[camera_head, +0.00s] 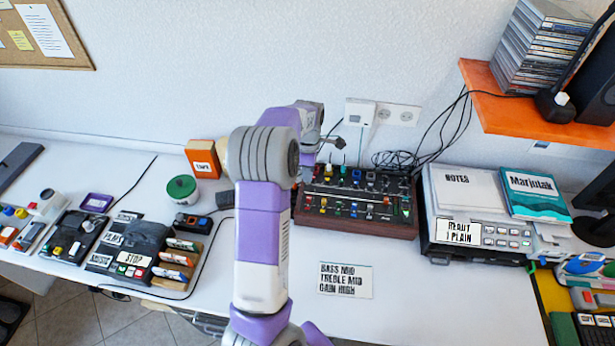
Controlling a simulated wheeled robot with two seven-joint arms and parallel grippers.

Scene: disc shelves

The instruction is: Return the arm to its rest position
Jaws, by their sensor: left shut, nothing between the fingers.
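My left arm, purple and white, rises from the bottom middle of the head view and bends at its elbow above the desk. My left gripper (339,143) is small and dark, partly hidden behind the arm's end. It is shut and empty, in front of the wall and above the back left of the mixer (357,222). I cannot tell its exact height over the knobs. My right gripper is not in view.
The white desk (420,300) carries a label card (345,280), a device with papers and a book (535,193) at right, a green-lidded tin (182,188), an orange box (203,157) and tape gear (125,250) at left. An orange shelf (515,118) juts out upper right.

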